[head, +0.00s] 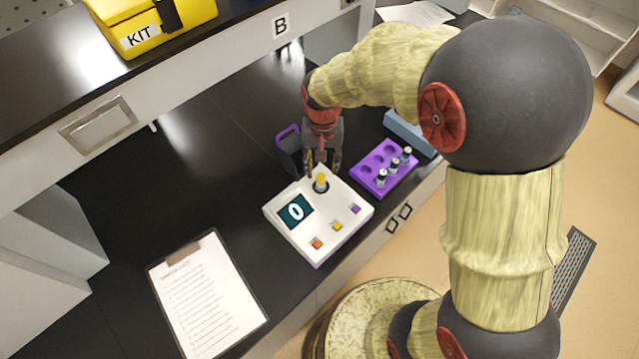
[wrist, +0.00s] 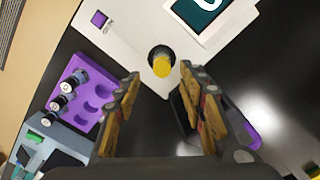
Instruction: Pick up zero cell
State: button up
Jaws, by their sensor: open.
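A yellow-topped cell (head: 321,180) stands in the dark round well of the white meter (head: 294,240), whose screen reads 0. It also shows in the wrist view (wrist: 162,66); its lower part is hidden in the well. It is the only yellow-topped cell I see, though no label on it is readable. My gripper (head: 322,163) is open and empty, just behind and above the cell. In the wrist view my gripper (wrist: 160,82) has a finger on each side, with the cell ahead between the tips and apparently not touched.
A purple rack (head: 371,183) with three small vials and empty holes stands right of the meter. A blue-grey box (head: 408,132) is behind it. A black container with a purple handle (head: 288,150) stands behind the meter. A clipboard (head: 205,295) lies front left. The black bench left is clear.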

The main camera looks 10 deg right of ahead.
aim_at(321, 176)
jog(key=f, duration=0.5)
jog(key=shift+s+a+b, duration=0.2)
jog(key=shift+b, duration=0.2)
jog(key=c, duration=1)
